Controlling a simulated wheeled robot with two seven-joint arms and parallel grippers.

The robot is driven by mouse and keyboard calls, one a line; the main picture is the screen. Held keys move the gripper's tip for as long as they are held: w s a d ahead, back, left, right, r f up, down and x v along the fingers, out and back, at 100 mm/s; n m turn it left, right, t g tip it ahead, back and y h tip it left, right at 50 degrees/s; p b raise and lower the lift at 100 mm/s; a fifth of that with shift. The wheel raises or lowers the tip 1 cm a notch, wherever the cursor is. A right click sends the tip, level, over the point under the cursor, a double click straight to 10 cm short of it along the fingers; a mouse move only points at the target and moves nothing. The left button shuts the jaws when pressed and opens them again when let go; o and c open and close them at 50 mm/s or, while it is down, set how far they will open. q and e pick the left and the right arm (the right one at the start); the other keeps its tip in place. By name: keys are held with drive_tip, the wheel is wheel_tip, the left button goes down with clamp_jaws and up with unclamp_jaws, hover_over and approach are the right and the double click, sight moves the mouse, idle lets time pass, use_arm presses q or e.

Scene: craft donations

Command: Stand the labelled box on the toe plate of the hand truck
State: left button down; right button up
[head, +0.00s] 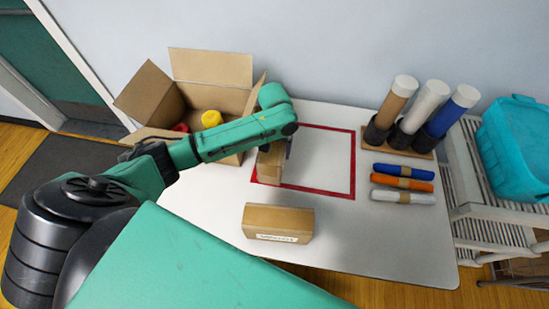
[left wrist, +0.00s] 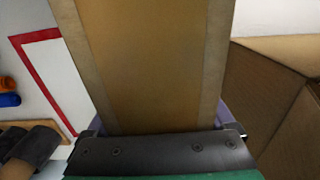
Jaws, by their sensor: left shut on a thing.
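A brown cardboard box (head: 269,168) stands at the left edge of the red outline on the white table, partly hidden by my left arm. My left gripper (head: 287,150) is shut on this box. In the left wrist view the box (left wrist: 150,60) fills the space between the fingers, with paler strips along its edges; no label shows on it. A second cardboard box (head: 278,220) lies nearer on the table, with a white printed label on its near side. I cannot make out a hand truck. My right gripper is not in view.
An open carton (head: 215,68) with red and yellow things inside stands at the back left. A wooden stand (head: 405,146) holds several rolls. Blue, orange and white bundles (head: 403,184) lie in front. A slatted rack (head: 475,185) with a teal bin (head: 518,150) is at right.

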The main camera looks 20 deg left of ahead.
use_arm(q)
wheel_tip(320, 180, down, 5)
drive_tip(key=shift+f, duration=0.1)
unclamp_jaws()
